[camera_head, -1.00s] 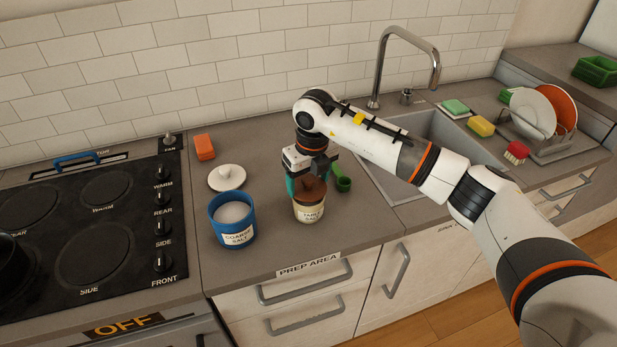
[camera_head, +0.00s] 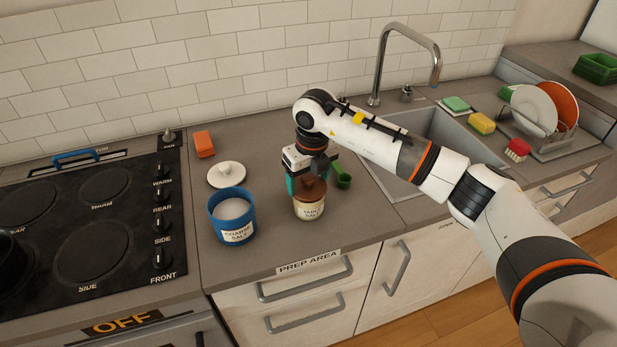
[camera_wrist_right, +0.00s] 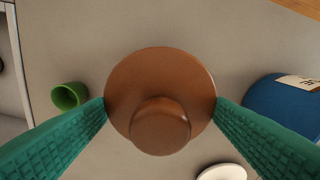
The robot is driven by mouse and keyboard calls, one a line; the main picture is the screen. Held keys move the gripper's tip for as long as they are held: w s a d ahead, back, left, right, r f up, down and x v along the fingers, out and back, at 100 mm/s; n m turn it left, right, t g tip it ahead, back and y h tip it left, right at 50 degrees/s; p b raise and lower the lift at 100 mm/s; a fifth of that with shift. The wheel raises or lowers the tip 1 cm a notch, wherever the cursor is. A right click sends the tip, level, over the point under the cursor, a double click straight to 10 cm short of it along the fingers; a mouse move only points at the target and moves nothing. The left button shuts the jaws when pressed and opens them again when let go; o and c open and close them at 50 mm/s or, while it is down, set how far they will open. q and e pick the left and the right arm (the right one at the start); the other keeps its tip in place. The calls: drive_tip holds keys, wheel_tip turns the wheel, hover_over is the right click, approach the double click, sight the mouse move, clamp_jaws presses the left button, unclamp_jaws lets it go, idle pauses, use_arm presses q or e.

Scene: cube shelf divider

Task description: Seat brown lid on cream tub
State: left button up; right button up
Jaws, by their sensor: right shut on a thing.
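The cream tub (camera_head: 309,209), labelled as table salt, stands on the prep counter. The brown lid (camera_head: 312,187) with its round knob is at the tub's mouth; whether it sits flush all round I cannot tell. My right gripper (camera_head: 307,183) comes from above, shut on the lid. In the right wrist view the lid (camera_wrist_right: 160,85) lies between the green fingers, which touch its opposite edges, and it hides the tub below. My left gripper is not in view.
A blue coarse salt tub (camera_head: 232,217) stands open just left, with a white lid (camera_head: 226,174) behind it. A green cup-like scoop (camera_head: 342,178) is close at right. An orange block (camera_head: 204,143) lies further back. The sink (camera_head: 420,140) is right, the stove left.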

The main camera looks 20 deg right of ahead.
sight(311, 179)
drive_tip(key=shift+f+b, duration=0.4)
drive_tip(key=shift+f, duration=0.2)
drive_tip(key=o, duration=0.9)
drive_tip(key=shift+c, duration=0.2)
drive_tip(key=shift+o, duration=0.6)
drive_tip(key=shift+o, duration=1.4)
drive_tip(key=shift+r, duration=0.1)
drive_tip(key=shift+s+d+r+p, duration=0.15)
drive_tip(key=shift+r+p, duration=0.65)
drive_tip(key=shift+r, duration=0.5)
drive_tip(key=shift+s+a+r+p, duration=0.1)
drive_tip(key=shift+s+r+p, duration=0.1)
drive_tip(key=shift+r+p, duration=0.85)
drive_tip(key=shift+s+d+r+p, duration=0.15)
drive_tip(key=shift+r+p, duration=0.35)
drive_tip(key=shift+r, duration=1.1)
